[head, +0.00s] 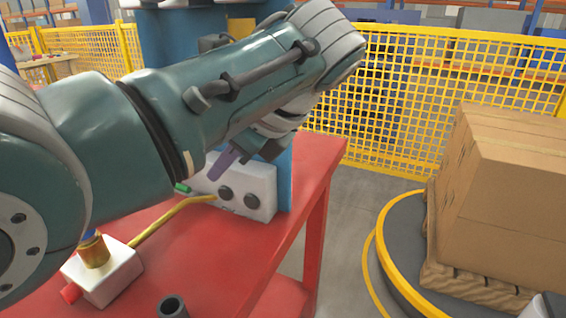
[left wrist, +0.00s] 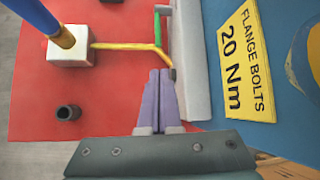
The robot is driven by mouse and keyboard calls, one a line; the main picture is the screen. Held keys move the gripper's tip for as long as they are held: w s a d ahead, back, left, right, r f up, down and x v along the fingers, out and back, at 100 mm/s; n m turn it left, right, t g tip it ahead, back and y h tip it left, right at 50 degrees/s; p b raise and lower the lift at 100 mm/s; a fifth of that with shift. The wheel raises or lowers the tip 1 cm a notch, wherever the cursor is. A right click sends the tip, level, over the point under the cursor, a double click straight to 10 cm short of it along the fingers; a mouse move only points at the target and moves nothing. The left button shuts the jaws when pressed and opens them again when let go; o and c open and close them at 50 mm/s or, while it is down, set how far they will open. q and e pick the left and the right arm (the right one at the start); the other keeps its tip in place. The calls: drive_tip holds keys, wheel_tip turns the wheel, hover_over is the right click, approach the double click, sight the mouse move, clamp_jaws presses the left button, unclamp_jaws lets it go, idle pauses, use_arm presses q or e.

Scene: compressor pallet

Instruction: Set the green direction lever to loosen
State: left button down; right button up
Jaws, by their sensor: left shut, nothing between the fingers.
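The green lever (head: 182,187) shows as a short green piece at the left end of the white box (head: 240,190), partly hidden behind my arm. In the left wrist view the green lever (left wrist: 157,28) is a narrow upright bar beside the pale box face (left wrist: 190,70), with its lower end by the yellow bar. My left gripper (head: 222,166) is in front of the white box, with its purple fingers pointing down. In the left wrist view the fingers (left wrist: 160,78) are together and empty, just below the bend of the yellow bar. The right gripper is not in view.
The yellow bar (head: 160,224) runs to a small white block (head: 105,270) with a brass fitting and red end. A dark cup-like part (head: 172,306) stands on the red table (head: 225,270). A blue panel carries a "FLANGE BOLTS 20 Nm" label (left wrist: 246,60). Cartons (head: 500,200) stand right.

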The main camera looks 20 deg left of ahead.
use_arm(q)
drive_tip(key=b+x, duration=0.4)
drive_tip(key=x, duration=0.6)
drive_tip(key=shift+s, duration=0.1)
